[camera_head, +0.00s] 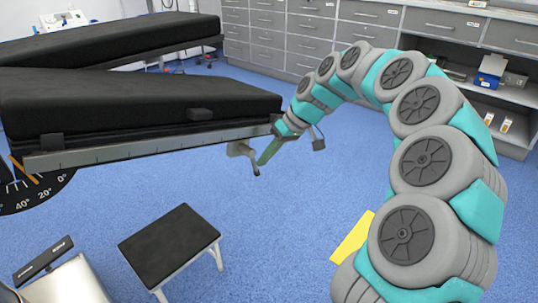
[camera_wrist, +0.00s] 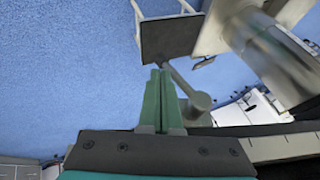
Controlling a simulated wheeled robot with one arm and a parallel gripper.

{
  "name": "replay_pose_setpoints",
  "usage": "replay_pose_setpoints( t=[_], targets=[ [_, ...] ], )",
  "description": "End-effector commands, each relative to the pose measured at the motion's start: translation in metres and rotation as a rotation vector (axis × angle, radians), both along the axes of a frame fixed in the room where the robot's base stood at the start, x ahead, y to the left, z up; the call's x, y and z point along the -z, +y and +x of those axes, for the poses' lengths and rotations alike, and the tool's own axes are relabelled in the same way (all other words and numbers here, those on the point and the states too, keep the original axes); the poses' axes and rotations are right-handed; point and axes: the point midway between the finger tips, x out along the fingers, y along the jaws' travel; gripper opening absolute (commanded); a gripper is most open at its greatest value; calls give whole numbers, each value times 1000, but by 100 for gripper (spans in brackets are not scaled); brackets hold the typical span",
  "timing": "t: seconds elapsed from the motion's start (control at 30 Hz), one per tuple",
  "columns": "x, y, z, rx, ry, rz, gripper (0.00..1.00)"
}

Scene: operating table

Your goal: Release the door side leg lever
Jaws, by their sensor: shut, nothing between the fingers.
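The operating table has two black padded leg sections, the near one (camera_head: 130,105) and one behind it (camera_head: 115,40). A grey lever (camera_head: 242,149) hangs under the right end of the near section's metal rail. In the wrist view a grey rod with a rounded end (camera_wrist: 200,102), which looks like this lever, lies just right of my fingers. My gripper (camera_head: 267,153) has green fingers pointing down and left, close beside the lever. In the wrist view the fingers (camera_wrist: 159,76) are together and empty. I cannot tell whether they touch the lever.
A black-topped step stool (camera_head: 170,244) stands on the blue floor below; it also shows in the wrist view (camera_wrist: 168,38). Grey drawer cabinets (camera_head: 345,30) line the back wall.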

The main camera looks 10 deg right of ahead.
Motion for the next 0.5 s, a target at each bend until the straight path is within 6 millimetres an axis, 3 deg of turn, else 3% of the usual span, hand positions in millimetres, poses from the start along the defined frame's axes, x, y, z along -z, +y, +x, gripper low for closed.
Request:
replay_pose_setpoints(
  t=[0.27, 0.5],
  targets=[
    [0, 0, 0, 1, 6, 8, 0],
    [8, 5, -2, 0, 95, 124, 0]
  ],
)
